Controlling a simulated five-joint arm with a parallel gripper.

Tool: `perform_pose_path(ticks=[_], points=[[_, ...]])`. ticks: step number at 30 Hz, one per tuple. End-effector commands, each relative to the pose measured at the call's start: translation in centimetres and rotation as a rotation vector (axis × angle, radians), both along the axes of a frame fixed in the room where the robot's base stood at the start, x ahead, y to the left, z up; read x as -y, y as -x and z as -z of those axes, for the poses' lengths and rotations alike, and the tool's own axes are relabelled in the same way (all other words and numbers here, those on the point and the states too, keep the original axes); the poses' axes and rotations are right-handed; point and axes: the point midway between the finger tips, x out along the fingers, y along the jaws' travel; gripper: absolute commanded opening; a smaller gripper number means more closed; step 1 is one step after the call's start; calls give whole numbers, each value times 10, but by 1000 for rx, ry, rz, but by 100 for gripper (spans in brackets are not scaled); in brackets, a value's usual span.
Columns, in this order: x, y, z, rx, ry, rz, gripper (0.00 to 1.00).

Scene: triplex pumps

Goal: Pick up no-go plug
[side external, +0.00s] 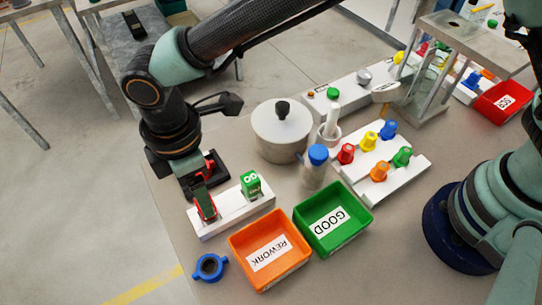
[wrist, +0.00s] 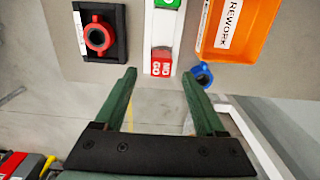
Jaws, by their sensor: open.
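The no-go plug has a red block-shaped head marked NO GO. It stands in the white holder (side external: 234,212), and in the wrist view the red no-go plug (wrist: 162,62) lies ahead of my fingertips, between their lines. In the side view the no-go plug (side external: 206,206) is at the holder's left end. The green go plug (side external: 251,184) stands at the right end. My gripper (wrist: 158,82) is open with nothing between its dark green fingers. In the side view it is above and behind the holder's left end, its fingertips hard to make out.
A black fixture with a red ring (wrist: 98,35) sits close to the holder. A blue ring (side external: 208,267) lies near the table edge. The orange REWORK bin (side external: 268,250) and green GOOD bin (side external: 333,221) stand to the right. A lidded pot (side external: 280,135) stands behind.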

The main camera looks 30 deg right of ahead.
Motion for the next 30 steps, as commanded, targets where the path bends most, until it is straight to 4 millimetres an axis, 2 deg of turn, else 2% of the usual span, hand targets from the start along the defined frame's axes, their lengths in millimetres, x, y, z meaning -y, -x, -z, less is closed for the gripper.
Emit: perform_pose_path(ticks=[10, 14, 20, 26, 30], points=[[2, 2, 44, -2, 3, 1, 72], [2, 2, 51, 0, 1, 1, 72], [2, 1, 51, 0, 0, 1, 72], [2, 1, 51, 0, 0, 1, 0], [2, 1, 50, 1, -1, 1, 0]])
